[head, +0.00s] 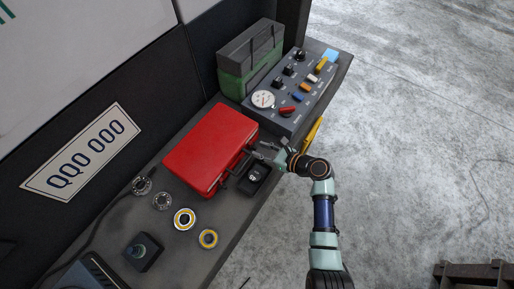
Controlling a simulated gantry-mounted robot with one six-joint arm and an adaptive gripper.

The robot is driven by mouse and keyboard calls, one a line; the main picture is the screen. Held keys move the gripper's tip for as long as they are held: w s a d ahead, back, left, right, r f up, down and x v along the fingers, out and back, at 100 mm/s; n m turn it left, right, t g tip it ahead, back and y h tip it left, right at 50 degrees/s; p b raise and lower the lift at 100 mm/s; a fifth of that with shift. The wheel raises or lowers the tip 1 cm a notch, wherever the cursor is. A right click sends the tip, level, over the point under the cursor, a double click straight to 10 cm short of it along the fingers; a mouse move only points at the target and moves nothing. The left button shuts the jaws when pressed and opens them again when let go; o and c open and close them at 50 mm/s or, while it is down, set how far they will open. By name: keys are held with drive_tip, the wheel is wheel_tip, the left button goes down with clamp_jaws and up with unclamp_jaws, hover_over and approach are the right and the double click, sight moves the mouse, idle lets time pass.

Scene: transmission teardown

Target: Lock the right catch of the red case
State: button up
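The red case (210,145) lies flat with its lid down on the dark bench. Its front side, with a dark handle (238,167), faces the lower right of the picture. My gripper (262,148) is at the right end of that front side, close to where the right catch sits. The right catch is too small and too covered by my gripper to make out, so I cannot tell its position or whether they touch. My gripper's fingers are too small to tell open from shut.
A grey control panel (292,108) with knobs and a gauge stands right of the case, with a green box (249,65) behind. A black device (256,178) lies before the case. Ring parts (184,219) and a joystick box (144,252) are at lower left.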

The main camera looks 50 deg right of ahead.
drive_tip(key=a+v, duration=0.1)
drive_tip(key=v, duration=0.8)
drive_tip(key=shift+d, duration=0.5)
drive_tip(key=shift+s+r, duration=0.1)
